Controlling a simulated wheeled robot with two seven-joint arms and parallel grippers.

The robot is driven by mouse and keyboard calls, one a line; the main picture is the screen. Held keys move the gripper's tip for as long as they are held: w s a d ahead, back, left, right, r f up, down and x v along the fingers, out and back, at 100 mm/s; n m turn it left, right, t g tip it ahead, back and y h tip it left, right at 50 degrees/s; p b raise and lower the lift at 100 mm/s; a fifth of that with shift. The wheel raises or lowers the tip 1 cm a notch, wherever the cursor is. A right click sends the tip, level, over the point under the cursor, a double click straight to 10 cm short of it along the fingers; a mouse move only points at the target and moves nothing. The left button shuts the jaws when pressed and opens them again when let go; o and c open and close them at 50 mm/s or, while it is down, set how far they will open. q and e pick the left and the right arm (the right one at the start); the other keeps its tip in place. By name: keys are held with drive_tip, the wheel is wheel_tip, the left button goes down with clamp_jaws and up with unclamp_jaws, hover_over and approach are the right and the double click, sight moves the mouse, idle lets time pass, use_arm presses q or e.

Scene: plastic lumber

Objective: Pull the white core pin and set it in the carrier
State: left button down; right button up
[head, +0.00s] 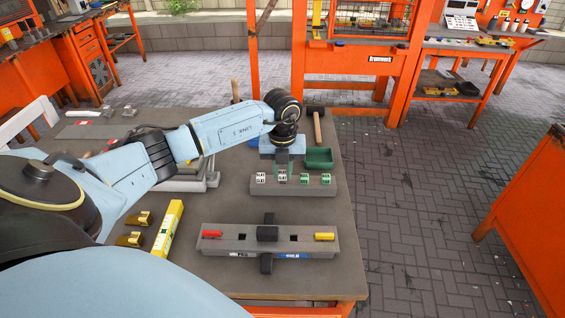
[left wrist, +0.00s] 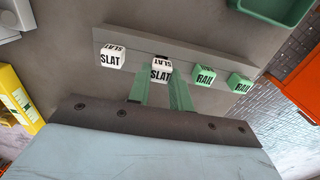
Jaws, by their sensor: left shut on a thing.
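A grey bar (head: 240,188) stands across the table with a row of cube-headed pieces along it. Two are white and marked SLAT, two green and marked RAIL. My left gripper (head: 283,171) is above the bar, pointing down, its green fingers shut on the second white SLAT piece (left wrist: 161,71) from the left. The other white SLAT piece (left wrist: 112,60) is to its left, the green RAIL piece (left wrist: 204,75) to its right. Any shaft below the heads is hidden. Nearer stands a long grey block (head: 215,244) with dark square openings. My right gripper is not in view.
The long block carries a red piece (head: 212,234), a yellow piece (head: 324,236) and a black clamp (head: 267,233). A green bin (head: 319,157) and a hammer (head: 317,125) lie behind the bar. A yellow level (head: 168,229) and brass pieces (head: 130,240) lie left.

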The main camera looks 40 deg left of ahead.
use_arm(q)
drive_tip(key=shift+f+b, duration=0.4)
drive_tip(key=shift+f, duration=0.25)
idle(0.4)
drive_tip(key=c, duration=0.8)
unclamp_jaws()
drive_tip(key=shift+o, duration=0.2)
drive_tip(key=shift+r, duration=0.1)
drive_tip(key=shift+r+p, duration=2.95)
drive_tip(key=shift+r, duration=0.55)
drive_tip(key=shift+f, duration=0.1)
